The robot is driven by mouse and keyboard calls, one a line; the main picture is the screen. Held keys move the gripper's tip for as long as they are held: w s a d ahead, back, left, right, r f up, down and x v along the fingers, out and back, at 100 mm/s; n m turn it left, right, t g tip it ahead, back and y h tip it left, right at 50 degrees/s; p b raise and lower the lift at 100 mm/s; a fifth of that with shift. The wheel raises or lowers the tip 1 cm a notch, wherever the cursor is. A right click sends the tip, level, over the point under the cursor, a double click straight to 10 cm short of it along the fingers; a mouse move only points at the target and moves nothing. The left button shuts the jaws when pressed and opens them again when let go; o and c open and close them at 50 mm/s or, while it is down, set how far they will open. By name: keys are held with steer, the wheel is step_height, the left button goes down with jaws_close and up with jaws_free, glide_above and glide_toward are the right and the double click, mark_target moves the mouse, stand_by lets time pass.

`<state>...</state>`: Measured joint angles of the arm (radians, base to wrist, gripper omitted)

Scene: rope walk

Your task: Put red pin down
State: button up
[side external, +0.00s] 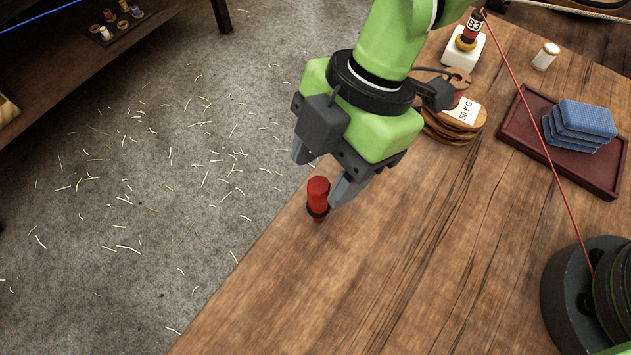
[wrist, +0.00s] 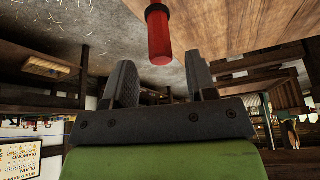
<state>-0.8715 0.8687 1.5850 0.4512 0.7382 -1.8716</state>
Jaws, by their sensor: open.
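The red pin (side external: 318,196) stands upright near the left edge of the wooden table, with a dark collar low on its body. My gripper (side external: 322,184) is open above and around the pin's top, with one finger on each side of it in the side external view. In the wrist view the red pin (wrist: 159,36) shows beyond the two spread fingers of my gripper (wrist: 160,78). I cannot tell whether a finger touches the pin.
A maroon tray (side external: 515,128) with blue folded cloths (side external: 582,122) lies at the right. Wooden discs tagged 50 KG (side external: 455,120) and a B3 spool on a white block (side external: 464,50) stand behind. A red cord (side external: 540,132) runs to a dark wheel (side external: 570,300). The table's front is clear.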

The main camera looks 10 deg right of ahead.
steer(key=v, duration=0.7)
steer(key=w+d+r+m+t, duration=0.2)
steer(key=d+r+m+t, duration=0.3)
steer(key=d+r+m, duration=0.95)
steer(key=s+d+m+t+h, duration=0.1)
steer(key=s+d+m+t, duration=0.1)
steer(key=s+d+m, duration=0.2)
steer(key=s+d+m+t+h, duration=0.1)
steer(key=s+d+m+t, duration=0.1)
steer(key=s+d+m, duration=0.3)
steer(key=d+m, duration=0.4)
steer(key=shift+d, duration=0.3)
